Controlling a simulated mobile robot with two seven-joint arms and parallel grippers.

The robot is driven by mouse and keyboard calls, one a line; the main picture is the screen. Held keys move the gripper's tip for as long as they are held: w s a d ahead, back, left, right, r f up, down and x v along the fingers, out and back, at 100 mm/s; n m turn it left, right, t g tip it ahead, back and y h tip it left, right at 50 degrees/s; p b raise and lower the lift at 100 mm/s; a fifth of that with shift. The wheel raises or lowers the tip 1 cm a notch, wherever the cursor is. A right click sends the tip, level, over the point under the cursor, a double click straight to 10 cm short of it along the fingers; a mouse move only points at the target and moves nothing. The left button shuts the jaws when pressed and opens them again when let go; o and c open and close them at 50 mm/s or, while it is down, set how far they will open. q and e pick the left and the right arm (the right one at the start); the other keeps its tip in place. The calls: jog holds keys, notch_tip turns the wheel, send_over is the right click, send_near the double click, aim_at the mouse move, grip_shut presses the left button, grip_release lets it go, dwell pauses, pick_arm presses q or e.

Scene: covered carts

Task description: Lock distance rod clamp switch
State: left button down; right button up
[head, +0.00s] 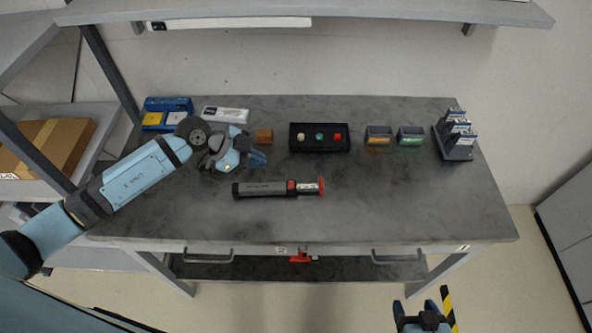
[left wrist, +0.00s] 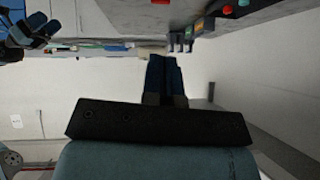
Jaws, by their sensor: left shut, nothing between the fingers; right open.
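A dark rod-shaped tool (head: 262,189) lies across the middle of the table, with a red band right of its middle and a red piece at its right end. I take it for the distance rod; its clamp switch is too small to tell apart. My left gripper (head: 258,160) is shut and empty above the table, behind the rod and apart from it. Its closed fingers also show in the left wrist view (left wrist: 165,75). My right gripper (head: 422,312) is open and empty, low in the head view, in front of the table and far from the rod.
Behind the rod stand a black box (head: 320,148) with coloured knobs, an orange-brown block (head: 264,137) and two small bins (head: 378,142). A dark rack (head: 458,151) stands at the right. The table (head: 430,205) is clear right of the rod. A shelf (head: 330,12) overhangs the back.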

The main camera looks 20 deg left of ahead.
pick_arm(q)
jog(key=shift+w+a+y, duration=0.3)
jog(key=shift+a+y, duration=0.1)
jog(key=shift+d, duration=0.1)
jog(key=p, duration=0.2)
send_over(294, 181)
jog(key=s+a, duration=0.2)
jog(key=f, duration=0.6)
jog(key=shift+s+a+f, duration=0.1)
jog(key=shift+s+a, duration=0.05)
jog(key=shift+a, duration=0.05)
jog(key=f, duration=0.3)
jog(key=shift+w+d+f, duration=0.2)
jog(key=shift+w+f, duration=0.05)
jog(key=shift+a+f, duration=0.1)
jog(key=shift+f, duration=0.5)
jog(key=shift+w, duration=0.15)
